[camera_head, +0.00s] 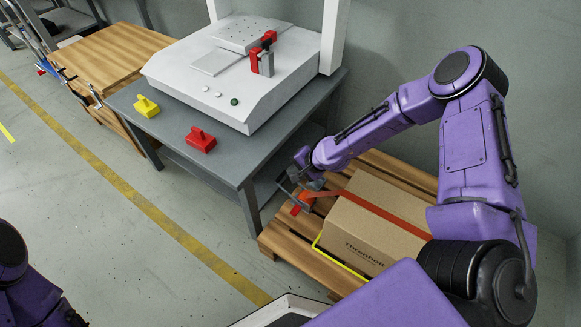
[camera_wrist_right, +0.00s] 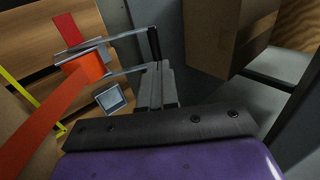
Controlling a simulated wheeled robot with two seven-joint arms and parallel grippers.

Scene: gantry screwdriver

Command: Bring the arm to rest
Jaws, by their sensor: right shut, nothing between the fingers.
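My right arm comes in from the right in the head view, bent at the elbow. Its gripper (camera_head: 302,190) hangs at the left end of the cardboard box (camera_head: 372,222), beside the orange-red strap (camera_head: 387,213). The jaws are shut with nothing between them. In the right wrist view the strap (camera_wrist_right: 45,120) runs in from the lower left, close to the grey metal finger parts; I cannot tell whether they touch it. Only purple links of my left arm show at the lower left of the head view; its gripper is out of view.
The box rests on a wooden pallet (camera_head: 283,243) with a yellow strap (camera_head: 340,258). Left of it stands a grey table (camera_head: 222,160) with a white machine (camera_head: 215,100), a yellow block (camera_head: 146,106) and a red block (camera_head: 201,140). Open floor (camera_head: 70,180) lies at the left.

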